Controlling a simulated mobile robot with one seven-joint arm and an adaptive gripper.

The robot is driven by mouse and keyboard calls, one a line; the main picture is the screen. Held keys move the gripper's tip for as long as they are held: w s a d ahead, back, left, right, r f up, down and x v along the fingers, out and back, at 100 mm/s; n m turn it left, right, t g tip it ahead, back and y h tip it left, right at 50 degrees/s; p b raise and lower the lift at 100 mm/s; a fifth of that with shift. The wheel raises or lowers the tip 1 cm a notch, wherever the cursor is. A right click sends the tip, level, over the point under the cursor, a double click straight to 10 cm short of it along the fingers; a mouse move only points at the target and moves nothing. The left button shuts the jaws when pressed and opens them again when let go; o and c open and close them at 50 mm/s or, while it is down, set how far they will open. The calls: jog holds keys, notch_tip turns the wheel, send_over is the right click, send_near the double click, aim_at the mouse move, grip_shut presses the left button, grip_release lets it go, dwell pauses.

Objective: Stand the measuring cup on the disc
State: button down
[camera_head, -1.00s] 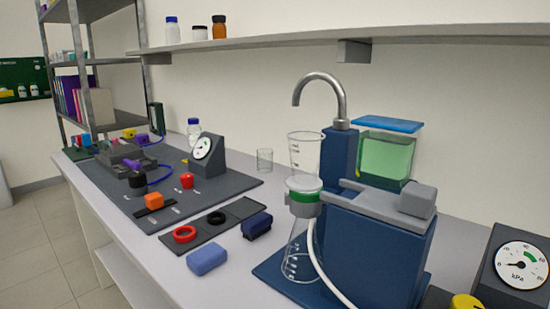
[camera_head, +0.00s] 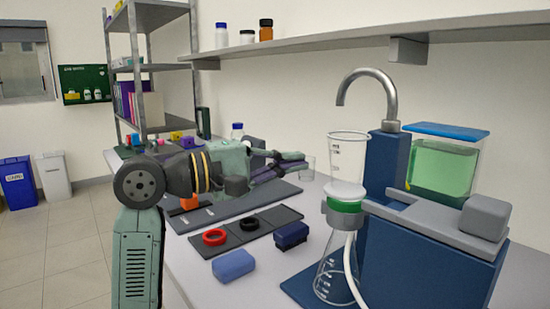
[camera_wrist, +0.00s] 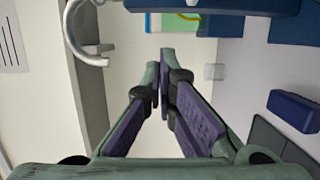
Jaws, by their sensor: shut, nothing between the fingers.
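A small clear cup (camera_head: 307,172), which I take as the measuring cup, stands on the bench behind my fingertips in the head view. It also shows as a pale, translucent shape in the wrist view (camera_wrist: 215,72), right of the fingertips. My gripper (camera_head: 302,160) is shut and empty, reaching right over the bench, and its fingertips meet in the wrist view (camera_wrist: 166,58). Whether it touches the cup I cannot tell. A tall graduated funnel (camera_head: 348,158) stands on the filter rig above a white and green collar (camera_head: 345,207). No separate disc is plain to see.
A flask (camera_head: 335,270), a blue pump body (camera_head: 430,255), a curved tap (camera_head: 370,75) and a green tank (camera_head: 445,168) crowd the right. A red ring (camera_head: 214,229), a black ring (camera_head: 250,217) and two blue blocks lie in front. A shelf (camera_head: 320,47) overhangs.

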aim_at(347, 164)
jog(key=d, duration=0.1)
jog(key=s+d+p, duration=0.1)
jog(key=d, duration=0.1)
jog(key=s+d+p, duration=0.1)
jog(key=shift+s+d, duration=0.25)
jog(key=shift+d, duration=0.05)
jog(key=shift+s+b, duration=0.8)
